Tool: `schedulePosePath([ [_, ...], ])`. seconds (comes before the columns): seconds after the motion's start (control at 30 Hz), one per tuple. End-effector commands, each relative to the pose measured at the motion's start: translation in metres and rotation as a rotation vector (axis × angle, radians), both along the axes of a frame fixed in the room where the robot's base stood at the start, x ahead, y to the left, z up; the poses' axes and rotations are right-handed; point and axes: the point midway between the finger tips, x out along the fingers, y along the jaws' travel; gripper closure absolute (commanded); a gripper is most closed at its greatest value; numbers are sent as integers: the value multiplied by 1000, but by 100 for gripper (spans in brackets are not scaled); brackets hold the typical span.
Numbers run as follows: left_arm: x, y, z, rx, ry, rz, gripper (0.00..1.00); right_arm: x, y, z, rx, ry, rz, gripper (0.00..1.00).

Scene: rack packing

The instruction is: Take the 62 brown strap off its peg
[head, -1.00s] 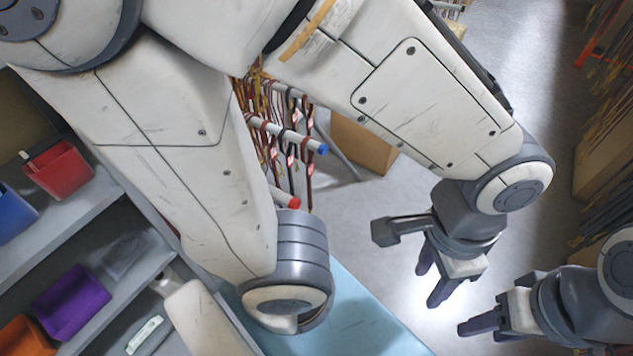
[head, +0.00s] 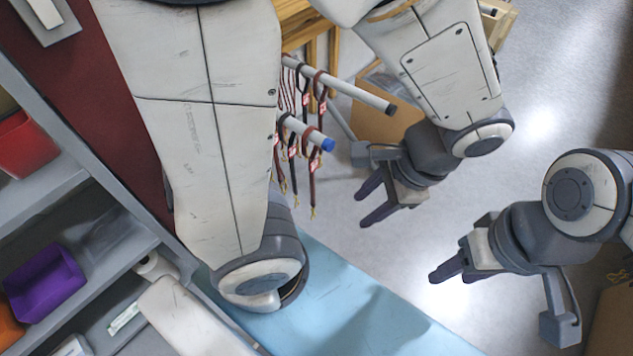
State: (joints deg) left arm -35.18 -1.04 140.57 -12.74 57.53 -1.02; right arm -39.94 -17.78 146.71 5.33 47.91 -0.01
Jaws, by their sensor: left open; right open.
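Brown and dark red straps (head: 311,165) with small pale tags hang from a peg with a blue end (head: 300,127). More straps (head: 319,88) hang from a higher peg with a dark end (head: 355,92). The tag numbers are too small to read, so I cannot tell which strap is 62. My own arm hides the pegs' left ends. My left gripper (head: 364,206) is open and empty, to the right of and below the straps, apart from them. My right gripper (head: 449,276) is open and empty, further right and lower.
A pale blue surface (head: 345,290) lies below the straps. Grey shelves with a purple bin (head: 45,282) and a red bin (head: 24,146) stand at the left. A cardboard box (head: 385,112) is behind the pegs. Grey floor is open between and around the grippers.

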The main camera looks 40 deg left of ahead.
Motion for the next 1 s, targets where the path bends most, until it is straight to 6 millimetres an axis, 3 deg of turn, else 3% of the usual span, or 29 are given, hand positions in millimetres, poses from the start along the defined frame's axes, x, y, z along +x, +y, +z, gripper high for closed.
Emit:
schedulePosePath([
  [0.03, 8, 15, -47, 88, 43, -28, 53, 0, 0, -42, 0, 0, 0, 50],
  [0.4, 85, 117, -199, 680, 322, -300, 53, 0, 0, -178, 0, 0, 0, 50],
  [0.6, 131, 157, -280, 945, 457, -465, 53, 0, 0, -245, 0, 0, 0, 50],
  [0.8, 162, 176, -334, 1110, 530, -593, 53, 0, 0, -283, 0, 0, 0, 50],
  [1.0, 174, 187, -349, 1165, 551, -640, 53, 0, 0, -293, 1, -1, 0, 50],
])
